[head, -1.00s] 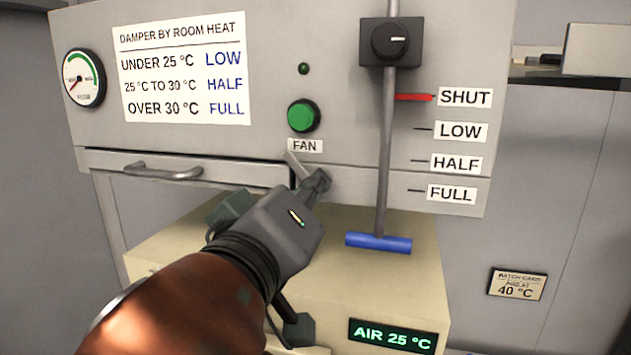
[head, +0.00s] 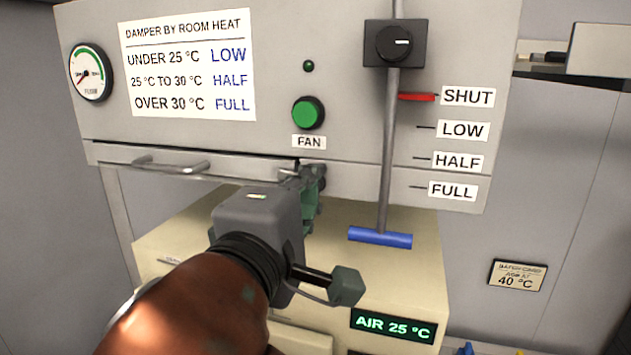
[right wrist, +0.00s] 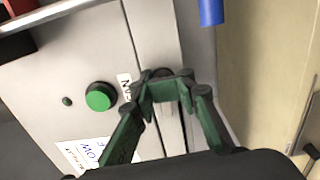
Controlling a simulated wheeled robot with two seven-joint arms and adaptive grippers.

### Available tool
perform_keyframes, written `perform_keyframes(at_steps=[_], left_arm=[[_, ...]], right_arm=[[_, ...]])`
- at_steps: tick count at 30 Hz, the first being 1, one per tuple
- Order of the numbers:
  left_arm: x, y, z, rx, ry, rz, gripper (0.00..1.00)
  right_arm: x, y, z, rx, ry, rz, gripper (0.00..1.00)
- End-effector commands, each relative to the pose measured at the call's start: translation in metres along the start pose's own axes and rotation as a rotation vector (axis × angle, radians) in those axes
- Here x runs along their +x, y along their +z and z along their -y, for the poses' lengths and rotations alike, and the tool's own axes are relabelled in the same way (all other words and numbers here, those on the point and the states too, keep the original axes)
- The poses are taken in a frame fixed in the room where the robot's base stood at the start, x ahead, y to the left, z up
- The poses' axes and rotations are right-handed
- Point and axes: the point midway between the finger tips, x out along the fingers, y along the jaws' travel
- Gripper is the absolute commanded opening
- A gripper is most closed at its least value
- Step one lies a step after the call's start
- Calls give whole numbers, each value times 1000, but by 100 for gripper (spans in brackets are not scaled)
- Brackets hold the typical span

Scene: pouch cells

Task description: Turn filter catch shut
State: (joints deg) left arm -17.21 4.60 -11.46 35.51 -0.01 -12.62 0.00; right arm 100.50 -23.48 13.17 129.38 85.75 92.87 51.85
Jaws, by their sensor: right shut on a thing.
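The filter catch (head: 290,173) is a small grey lever at the right end of the filter drawer front (head: 232,168), below the FAN label. It lies about level, across the drawer's edge. My right gripper (head: 313,182) is shut on the catch, its fingers partly hidden behind its own body in the head view. In the right wrist view the green fingers (right wrist: 166,90) close together at the panel's lower edge, and they hide most of the catch. My left gripper is in neither view.
The green fan button (head: 308,112) is just above the catch. A damper rod (head: 387,150) with a blue handle (head: 380,238) hangs to the right, its red pointer (head: 416,97) at SHUT. A cream cabinet (head: 420,275) with an air display (head: 393,326) stands below.

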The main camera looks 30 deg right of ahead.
Motion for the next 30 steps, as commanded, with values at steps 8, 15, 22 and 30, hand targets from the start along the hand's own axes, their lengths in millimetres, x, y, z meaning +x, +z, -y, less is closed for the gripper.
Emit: perform_keyframes(at_steps=[8,15,22,30], left_arm=[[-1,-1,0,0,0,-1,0],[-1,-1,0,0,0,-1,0],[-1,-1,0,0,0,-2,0],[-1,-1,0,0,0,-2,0]], right_arm=[[4,-2,9,-96,-26,-5,0],[4,-2,10,-117,-26,-5,0],[4,-2,10,-117,-26,-5,0],[3,-2,8,-116,-22,-5,26]])
